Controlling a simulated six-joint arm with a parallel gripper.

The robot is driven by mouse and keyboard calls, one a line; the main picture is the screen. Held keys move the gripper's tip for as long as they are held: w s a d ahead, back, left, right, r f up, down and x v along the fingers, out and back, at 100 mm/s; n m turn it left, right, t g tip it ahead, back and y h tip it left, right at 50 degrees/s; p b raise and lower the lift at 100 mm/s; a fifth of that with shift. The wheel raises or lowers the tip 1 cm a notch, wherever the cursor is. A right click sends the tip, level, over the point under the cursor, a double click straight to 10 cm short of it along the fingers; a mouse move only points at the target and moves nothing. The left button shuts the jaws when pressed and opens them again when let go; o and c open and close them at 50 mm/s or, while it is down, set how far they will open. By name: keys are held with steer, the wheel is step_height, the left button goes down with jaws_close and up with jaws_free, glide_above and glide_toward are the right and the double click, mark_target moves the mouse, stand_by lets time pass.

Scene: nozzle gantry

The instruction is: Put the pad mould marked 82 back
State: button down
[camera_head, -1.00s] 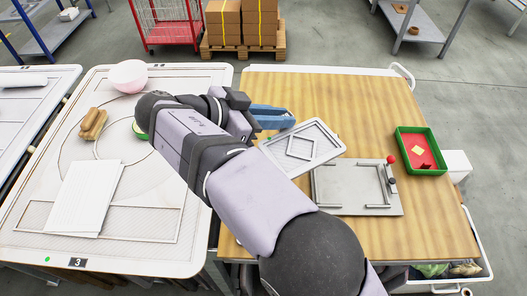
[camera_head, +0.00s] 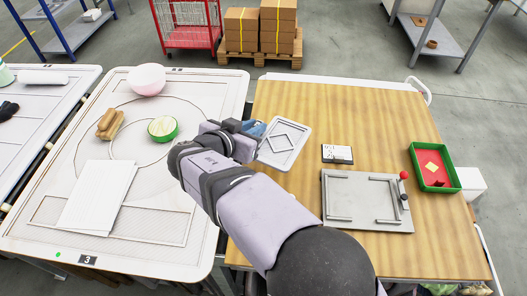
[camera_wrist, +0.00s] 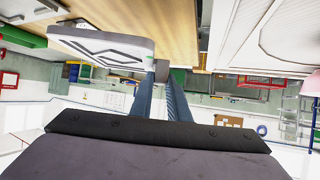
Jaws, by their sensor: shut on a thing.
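My gripper (camera_head: 258,129), with blue fingers, is shut on a light grey rounded plate with a raised diamond outline, the pad mould (camera_head: 284,146). It holds the mould by one edge, tilted, near the left side of the wooden table. In the wrist view the mould (camera_wrist: 105,44) sits at the left of the finger ends (camera_wrist: 163,72). No 82 is readable on it. A grey fixture plate (camera_head: 346,190) with low rails and a red knob lies on the wooden table, with nothing on it. Part of my gripper is hidden by my arm in the head view.
A small black-and-white marked block (camera_head: 337,154) lies behind the fixture, its marking unclear. A green tray (camera_head: 452,180) stands at the right. The white table (camera_head: 200,90) at left carries a bowl (camera_head: 147,80), a green round item (camera_head: 163,129) and white sheets (camera_head: 95,200). The wooden table's back is clear.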

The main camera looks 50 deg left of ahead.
steer(key=shift+f+p, duration=1.15)
steer(key=shift+f, duration=2.85)
steer(key=shift+f+b, duration=0.2)
steer(key=shift+b, duration=0.2)
steer(key=c, duration=1.7)
jaws_free()
steer(key=shift+r, duration=0.15)
steer(key=shift+r+p, duration=0.15)
steer(key=shift+p, duration=0.4)
steer(key=shift+b+v, duration=2.5)
steer(key=shift+v, duration=3.5)
